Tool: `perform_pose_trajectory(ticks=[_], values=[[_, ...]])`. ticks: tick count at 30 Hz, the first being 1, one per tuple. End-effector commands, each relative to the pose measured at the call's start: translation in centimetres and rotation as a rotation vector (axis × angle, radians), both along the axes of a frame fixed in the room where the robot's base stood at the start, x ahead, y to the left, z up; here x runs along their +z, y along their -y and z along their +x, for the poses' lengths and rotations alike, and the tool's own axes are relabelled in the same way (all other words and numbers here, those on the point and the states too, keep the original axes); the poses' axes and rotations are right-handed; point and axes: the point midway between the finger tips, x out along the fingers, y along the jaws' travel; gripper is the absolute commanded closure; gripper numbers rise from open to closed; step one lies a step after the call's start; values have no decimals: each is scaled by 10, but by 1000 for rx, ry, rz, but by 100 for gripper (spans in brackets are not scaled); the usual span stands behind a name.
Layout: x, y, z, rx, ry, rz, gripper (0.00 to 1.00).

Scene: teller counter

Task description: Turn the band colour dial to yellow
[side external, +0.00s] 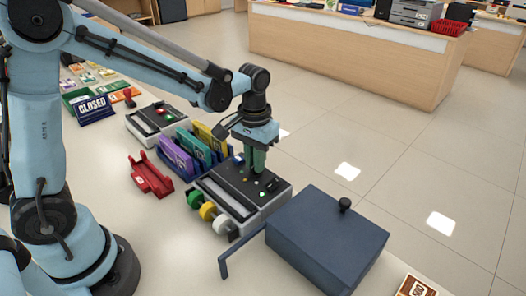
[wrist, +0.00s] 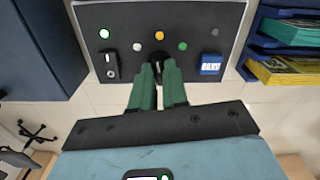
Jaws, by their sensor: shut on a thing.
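The banding machine (side external: 223,189) is a grey box with a black top panel, and it stands on the counter. Its panel (wrist: 185,20) fills the top of the wrist view. The black band colour dial (wrist: 158,57) sits at the panel's near edge, below an arc of white, yellow (wrist: 159,35) and green dots. My gripper (wrist: 158,70) has green fingers and is shut on the dial; it reaches down to the panel in the side view (side external: 257,168). The fingers cover much of the dial, and I cannot tell where its pointer stands.
Green, yellow and white rolls (side external: 208,211) sit on the machine's front. A dark blue box (side external: 328,235) stands close right; coloured holders (side external: 195,150) stand behind left.

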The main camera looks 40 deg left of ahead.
Motion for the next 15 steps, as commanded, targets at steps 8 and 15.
perform_pose_trajectory(ticks=[8,15], values=[[0,0,0,-128,1,0,100],[0,0,0,-169,1,0,100]])
